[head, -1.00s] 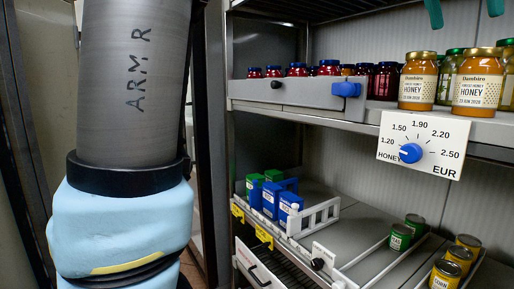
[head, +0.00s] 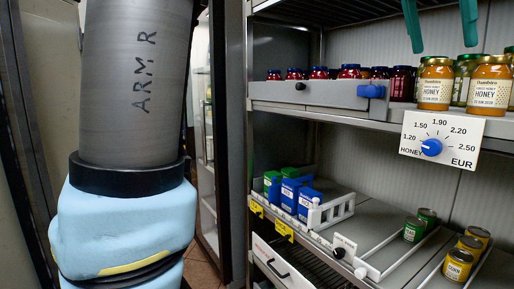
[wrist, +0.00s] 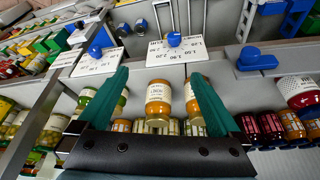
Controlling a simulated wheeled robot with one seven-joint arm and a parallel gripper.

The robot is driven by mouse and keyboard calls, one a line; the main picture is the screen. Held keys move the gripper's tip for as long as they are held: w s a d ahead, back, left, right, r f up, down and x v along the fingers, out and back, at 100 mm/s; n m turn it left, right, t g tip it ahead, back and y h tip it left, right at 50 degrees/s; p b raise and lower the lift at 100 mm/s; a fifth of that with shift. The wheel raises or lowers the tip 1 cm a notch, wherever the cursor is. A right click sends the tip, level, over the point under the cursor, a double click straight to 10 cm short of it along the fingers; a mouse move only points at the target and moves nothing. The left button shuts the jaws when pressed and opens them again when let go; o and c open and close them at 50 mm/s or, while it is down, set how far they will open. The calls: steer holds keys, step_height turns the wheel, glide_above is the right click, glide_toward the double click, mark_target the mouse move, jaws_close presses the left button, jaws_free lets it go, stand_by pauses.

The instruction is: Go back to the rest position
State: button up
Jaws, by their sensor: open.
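My gripper (wrist: 155,105) shows in the wrist view with its two green fingers spread apart, open and empty. Two honey jars (wrist: 158,103) appear between and beyond the fingers, with a gap between the jars. In the head view the green fingertips (head: 440,22) hang at the top edge, above the upper shelf's honey jars (head: 435,84). My grey arm link and light blue joint fill the left of the head view. Whether a finger touches a jar is unclear in the wrist view.
The upper shelf (head: 310,95) holds red-lidded jars and honey jars. A price dial sign (head: 440,138) hangs on its front edge. The lower shelf carries blue and green boxes (head: 300,190), white dividers and several cans (head: 458,265).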

steer(key=w+a+f+n+y, duration=0.1)
steer(key=w+a+f+n, duration=0.1)
steer(key=w+a+f, duration=0.45)
steer(key=w+a+f+n, duration=0.3)
steer(key=a+f, duration=0.1)
steer(key=f, duration=0.5)
steer(key=w+a+f+n+y, duration=0.1)
steer(key=w+a+f+n, duration=0.1)
steer(key=w+a+f, duration=0.45)
steer(key=s+a+f+n+y, duration=0.1)
steer(key=s+a+f+n, duration=0.2)
steer(key=a+f, duration=0.6)
steer(key=s+a+f+n+y, duration=0.1)
steer(key=s+a+f+n, duration=0.2)
steer(key=s+a+f, duration=0.3)
steer(key=a+f, duration=0.4)
steer(key=f, duration=0.2)
steer(key=shift+s+a+n, duration=0.15)
steer(key=shift+s+n, duration=0.1)
steer(key=shift+n, duration=0.05)
